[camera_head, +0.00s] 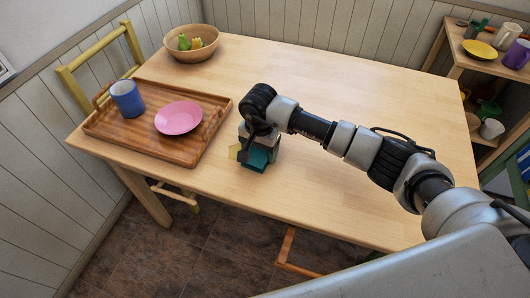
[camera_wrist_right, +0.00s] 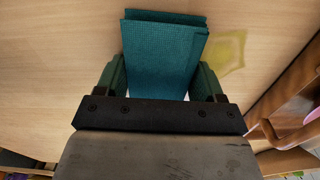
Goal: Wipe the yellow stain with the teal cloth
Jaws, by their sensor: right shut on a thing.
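The teal cloth (camera_head: 257,158) is folded and held in my right gripper (camera_head: 253,150), over the front middle of the table (camera_head: 330,90). In the right wrist view the cloth (camera_wrist_right: 165,50) sits between the two green fingers of the right gripper (camera_wrist_right: 163,80), shut on it. The yellow stain (camera_wrist_right: 226,54) is a pale patch on the tabletop, just right of the cloth in that view. In the head view the stain (camera_head: 234,152) shows just left of the cloth. I cannot tell whether the cloth touches the tabletop. My left gripper is not in view.
A wooden tray (camera_head: 97,126) with a blue mug (camera_head: 127,98) and a pink plate (camera_head: 178,117) lies left of the gripper. A wooden bowl (camera_head: 191,51) with fruit stands at the back left. The table's right half is clear beyond my arm. A shelf (camera_head: 457,45) with dishes stands right.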

